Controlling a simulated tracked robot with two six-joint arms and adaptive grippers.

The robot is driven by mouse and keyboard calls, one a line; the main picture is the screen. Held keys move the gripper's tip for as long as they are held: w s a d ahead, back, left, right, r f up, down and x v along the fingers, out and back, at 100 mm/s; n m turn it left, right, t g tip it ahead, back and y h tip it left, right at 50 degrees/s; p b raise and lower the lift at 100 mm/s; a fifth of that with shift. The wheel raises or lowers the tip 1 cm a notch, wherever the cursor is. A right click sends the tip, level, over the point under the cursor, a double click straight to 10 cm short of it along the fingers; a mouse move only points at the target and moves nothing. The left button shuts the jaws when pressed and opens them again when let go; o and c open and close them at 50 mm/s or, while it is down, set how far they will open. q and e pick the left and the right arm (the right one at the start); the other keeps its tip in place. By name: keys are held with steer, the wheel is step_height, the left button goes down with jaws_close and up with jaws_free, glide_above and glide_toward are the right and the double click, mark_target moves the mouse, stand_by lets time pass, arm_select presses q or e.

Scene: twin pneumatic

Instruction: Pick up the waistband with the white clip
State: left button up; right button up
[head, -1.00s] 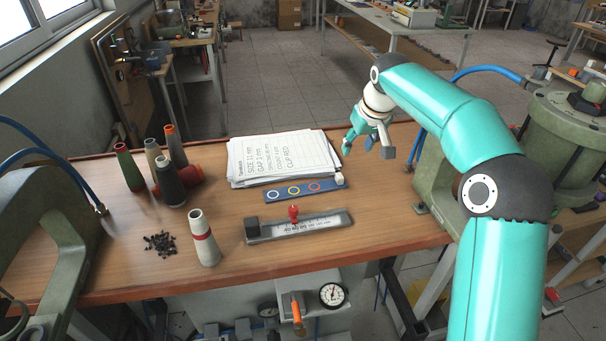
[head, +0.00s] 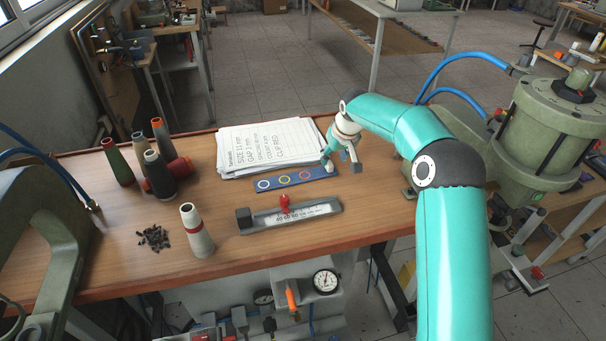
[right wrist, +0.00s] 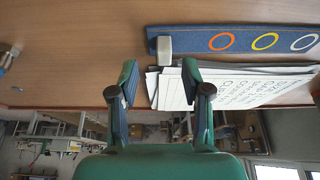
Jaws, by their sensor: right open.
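The waistband is a dark blue strip (head: 284,180) with a white, a yellow and an orange ring on it, lying flat on the wooden table in front of the papers. Its white clip (right wrist: 164,47) is at the right end in the head view, partly hidden there by a finger. My right gripper (head: 340,165) is open and empty at that end. In the right wrist view its two fingers (right wrist: 160,82) are spread, with the clip just beyond the gap between them. I cannot tell the height above the table. My left gripper is not in view.
A stack of printed papers (head: 270,147) lies right behind the strip. A grey gauge with a red knob (head: 290,218) lies in front. Thread cones (head: 196,231) and a black pile (head: 154,237) are to the left. Green machines (head: 550,130) flank the table.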

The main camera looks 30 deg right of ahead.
mark_target(330, 164)
steer(key=x, duration=0.2)
steer(key=p+x, duration=0.1)
steer(key=x, duration=0.1)
steer(key=shift+a+f, duration=0.15)
steer(key=shift+a, duration=0.1)
steer(key=shift+c, duration=0.3)
jaws_close()
